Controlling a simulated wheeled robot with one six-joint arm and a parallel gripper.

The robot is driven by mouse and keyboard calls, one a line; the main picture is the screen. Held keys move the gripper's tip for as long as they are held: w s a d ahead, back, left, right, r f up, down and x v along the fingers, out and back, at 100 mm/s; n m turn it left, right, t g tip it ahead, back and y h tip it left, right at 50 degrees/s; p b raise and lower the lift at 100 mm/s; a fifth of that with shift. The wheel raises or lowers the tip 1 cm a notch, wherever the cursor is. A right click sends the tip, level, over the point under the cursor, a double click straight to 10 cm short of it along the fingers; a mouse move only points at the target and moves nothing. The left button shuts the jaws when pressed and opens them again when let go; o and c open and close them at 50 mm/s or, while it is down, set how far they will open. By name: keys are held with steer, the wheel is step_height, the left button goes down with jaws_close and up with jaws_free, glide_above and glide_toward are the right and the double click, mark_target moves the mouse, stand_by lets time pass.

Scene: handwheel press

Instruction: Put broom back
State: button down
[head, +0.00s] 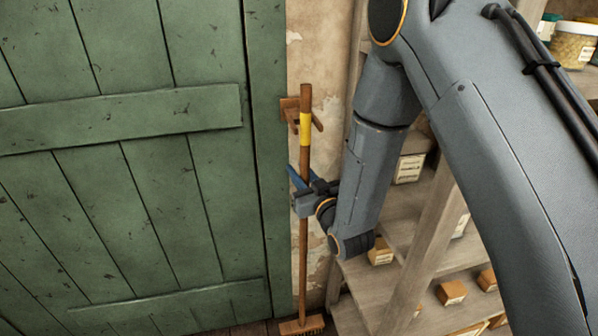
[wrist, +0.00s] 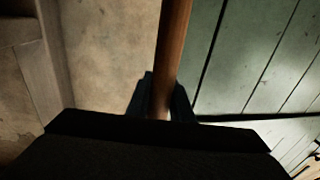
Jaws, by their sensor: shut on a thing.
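The broom stands nearly upright at the wall, with a brown wooden handle (head: 304,235) and a yellow band (head: 305,129) near its top. Its bristled head (head: 301,325) is at the floor, at the bottom edge of the head view. A wooden wall bracket (head: 290,105) with a peg is beside the handle's top; I cannot tell whether the handle sits in it. My gripper (head: 304,190) is shut on the handle below the yellow band. In the wrist view the handle (wrist: 172,50) runs up from between the dark fingers (wrist: 160,100).
A green plank door (head: 120,190) fills the left side. Wooden shelves (head: 420,220) with small boxes (head: 451,292) and jars (head: 573,45) stand at the right, close to my arm. A narrow strip of bare plaster wall (head: 325,60) lies between door and shelves.

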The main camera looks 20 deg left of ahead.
steer(key=c, duration=1.6)
jaws_free()
steer(key=shift+o, duration=0.2)
steer(key=b+v, duration=0.1)
steer(key=v, duration=1.1)
steer(key=shift+b, duration=0.3)
